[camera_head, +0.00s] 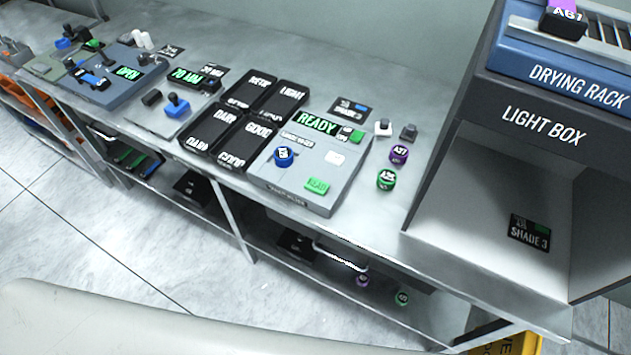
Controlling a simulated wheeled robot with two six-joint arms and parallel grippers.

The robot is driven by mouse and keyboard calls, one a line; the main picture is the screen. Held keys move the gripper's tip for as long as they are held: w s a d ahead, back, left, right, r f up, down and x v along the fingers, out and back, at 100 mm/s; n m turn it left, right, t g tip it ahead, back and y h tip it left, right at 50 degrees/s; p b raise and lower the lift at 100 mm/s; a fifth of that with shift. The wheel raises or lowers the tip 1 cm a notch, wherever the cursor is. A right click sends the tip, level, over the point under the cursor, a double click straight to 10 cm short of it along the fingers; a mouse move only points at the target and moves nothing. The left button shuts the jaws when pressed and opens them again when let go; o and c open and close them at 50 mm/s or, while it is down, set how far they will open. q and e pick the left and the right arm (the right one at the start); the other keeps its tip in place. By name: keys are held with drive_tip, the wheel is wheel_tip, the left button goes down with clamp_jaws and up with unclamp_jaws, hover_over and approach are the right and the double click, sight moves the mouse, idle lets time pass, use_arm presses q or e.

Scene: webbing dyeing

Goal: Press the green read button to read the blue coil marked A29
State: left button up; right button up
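The grey reader (298,193) stands on the steel bench, with a lit green display reading READY (318,123). The green read button (317,186) is on its front right part. A blue coil (284,156) sits on the reader's left part, left of a white patch (335,158). The mark on its top is too small to read surely. Neither gripper shows in the head view, and nothing is seen touching the button or the coil.
A purple coil (398,154) and a green coil (386,179) stand right of the reader. Black labelled trays (211,133) lie to its left. The light box (535,120), under the drying rack (565,82), rises at the right. Bare bench lies before the light box.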

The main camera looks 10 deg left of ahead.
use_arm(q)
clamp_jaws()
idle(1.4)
